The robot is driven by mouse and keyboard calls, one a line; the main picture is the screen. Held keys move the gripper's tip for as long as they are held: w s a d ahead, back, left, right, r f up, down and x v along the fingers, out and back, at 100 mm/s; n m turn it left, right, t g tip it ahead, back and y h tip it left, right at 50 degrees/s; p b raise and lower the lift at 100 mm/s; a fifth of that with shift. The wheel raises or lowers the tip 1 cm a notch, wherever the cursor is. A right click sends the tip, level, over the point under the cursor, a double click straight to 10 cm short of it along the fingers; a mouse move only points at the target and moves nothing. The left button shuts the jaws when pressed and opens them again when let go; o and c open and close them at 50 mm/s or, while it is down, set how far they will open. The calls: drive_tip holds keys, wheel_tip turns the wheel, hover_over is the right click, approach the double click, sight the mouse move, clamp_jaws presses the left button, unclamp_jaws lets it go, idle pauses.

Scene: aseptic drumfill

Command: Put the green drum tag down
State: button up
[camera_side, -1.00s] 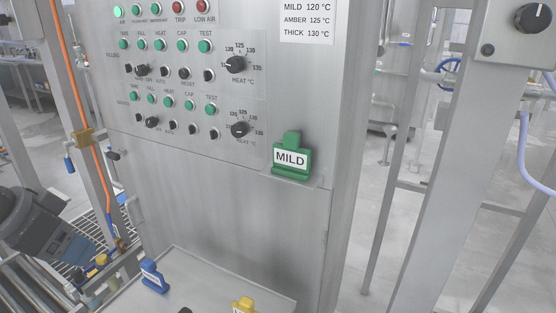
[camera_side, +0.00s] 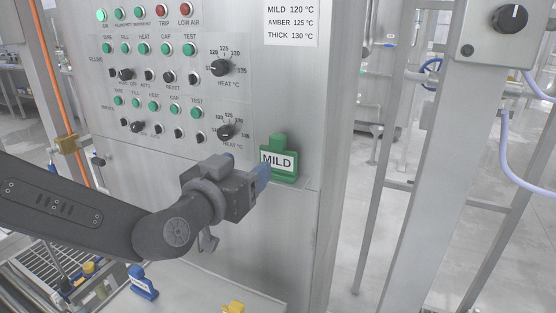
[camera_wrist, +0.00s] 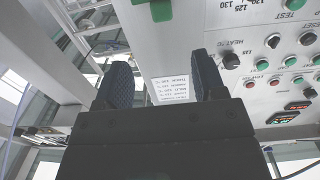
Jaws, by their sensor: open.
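The green drum tag (camera_side: 278,168), labelled MILD, stands upright on a small ledge on the front of the steel cabinet. My gripper (camera_side: 263,178) is at the tag's left side, and its blue fingertips overlap the tag's lower left edge in the side view. In the wrist view, green parts of the tag (camera_wrist: 151,12) show at the top edge, past the tips of my open gripper (camera_wrist: 162,65). Nothing is between the two fingers there. I cannot tell whether a finger touches the tag.
The cabinet (camera_side: 245,240) carries buttons and knobs (camera_side: 221,68) up and left of the tag. A temperature chart (camera_side: 291,22) is above it. Below, a blue tag (camera_side: 143,284) and a yellow tag (camera_side: 234,307) stand on a pale tray (camera_side: 190,290).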

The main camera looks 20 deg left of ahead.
sight(275, 139)
drive_tip(key=w, duration=1.4)
drive_tip(key=shift+r, duration=0.1)
clamp_jaws()
